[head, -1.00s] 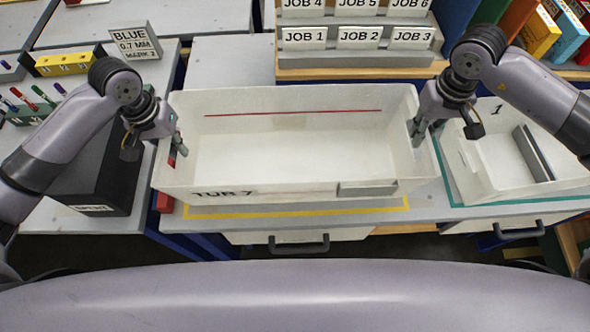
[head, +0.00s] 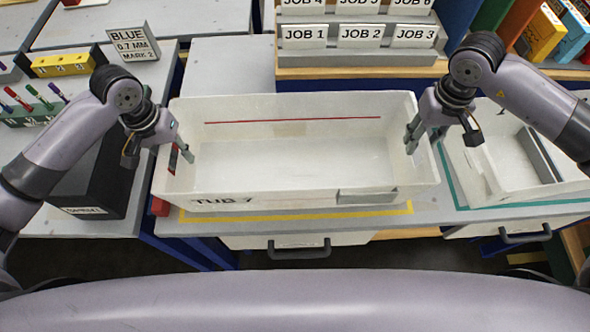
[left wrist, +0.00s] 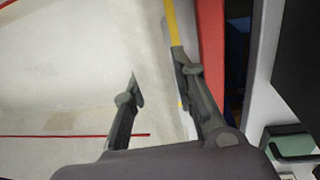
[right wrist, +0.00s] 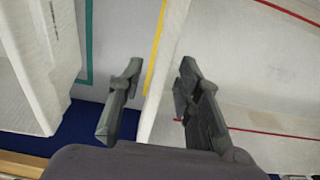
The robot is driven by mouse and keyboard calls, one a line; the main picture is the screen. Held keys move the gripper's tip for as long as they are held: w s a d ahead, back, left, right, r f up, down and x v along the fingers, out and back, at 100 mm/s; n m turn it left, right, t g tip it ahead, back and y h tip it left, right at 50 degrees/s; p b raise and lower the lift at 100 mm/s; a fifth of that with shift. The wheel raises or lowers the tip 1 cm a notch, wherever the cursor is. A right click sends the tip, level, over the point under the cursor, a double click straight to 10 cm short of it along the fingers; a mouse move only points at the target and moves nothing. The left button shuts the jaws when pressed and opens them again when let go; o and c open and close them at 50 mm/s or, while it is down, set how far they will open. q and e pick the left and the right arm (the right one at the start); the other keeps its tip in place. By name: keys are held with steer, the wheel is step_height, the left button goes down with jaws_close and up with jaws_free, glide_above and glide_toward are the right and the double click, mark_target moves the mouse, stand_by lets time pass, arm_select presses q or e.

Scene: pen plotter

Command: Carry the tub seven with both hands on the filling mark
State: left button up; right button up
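The white tub seven (head: 290,160) stands upright at the front of the bench, over the yellow outline (head: 300,214), whose front edge shows along the tub's near side. A red line runs along its far inner wall; no contents are visible. My left gripper (head: 184,150) is at the tub's left wall. In the left wrist view its fingers (left wrist: 162,95) are apart, one on each side of the wall. My right gripper (head: 411,143) is at the right wall. In the right wrist view its fingers (right wrist: 153,88) are apart, also on either side of the wall.
A white tub (head: 480,155) holding a grey divider stands close at right, on a teal outline. A job rack (head: 355,58) stands behind. A black box (head: 98,180) and a pen holder (head: 35,115) are at left.

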arm_select(q)
steer(key=r, duration=0.3)
steer(key=a+r, duration=0.1)
steer(key=r, duration=0.7)
steer(key=shift+a, duration=0.2)
steer(key=shift+r, duration=0.4)
arm_select(e)
steer(key=shift+r, duration=0.15)
step_height(320, 180, up, 12)
